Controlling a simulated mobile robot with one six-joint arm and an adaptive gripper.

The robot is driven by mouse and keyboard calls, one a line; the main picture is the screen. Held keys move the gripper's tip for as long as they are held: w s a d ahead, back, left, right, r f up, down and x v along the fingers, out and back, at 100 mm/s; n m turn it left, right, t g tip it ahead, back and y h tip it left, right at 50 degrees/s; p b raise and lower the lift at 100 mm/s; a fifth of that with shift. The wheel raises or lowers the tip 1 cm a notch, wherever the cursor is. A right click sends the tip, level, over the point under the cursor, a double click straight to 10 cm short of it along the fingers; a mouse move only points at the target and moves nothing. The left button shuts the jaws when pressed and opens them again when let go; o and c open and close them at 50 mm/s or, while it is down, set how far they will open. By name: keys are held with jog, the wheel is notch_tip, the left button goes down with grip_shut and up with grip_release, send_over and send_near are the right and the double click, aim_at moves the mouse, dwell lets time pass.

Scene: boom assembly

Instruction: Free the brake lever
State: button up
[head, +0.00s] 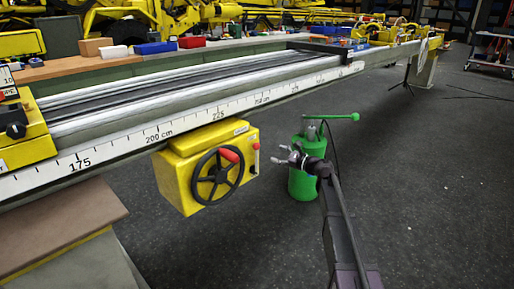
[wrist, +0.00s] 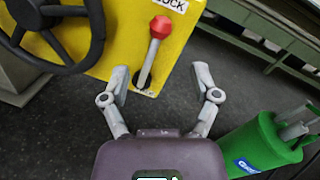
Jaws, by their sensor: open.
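The brake lever (wrist: 150,58) has a grey shaft and a red knob, and stands out from a slot in the yellow box (wrist: 115,45). It leans slightly right towards its knob, below a white label ending in "OCK". In the head view the lever (head: 256,158) shows small at the box's right edge. My gripper (wrist: 159,76) is open and empty. In the wrist view its two fingers lie left and right of the lever's lower part, apart from it. In the head view my gripper (head: 286,156) is right of the box.
A black handwheel (head: 217,176) with a red handle is on the box, left of the lever. A green canister (head: 303,184) stands on the floor close behind my gripper. The long boom rail (head: 190,115) with its scale runs above the box. Dark floor is clear to the right.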

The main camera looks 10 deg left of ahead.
aim_at(259, 147)
jog(key=x, duration=1)
jog(key=shift+w+a, duration=0.15)
jog(key=shift+a, duration=0.2)
grip_shut()
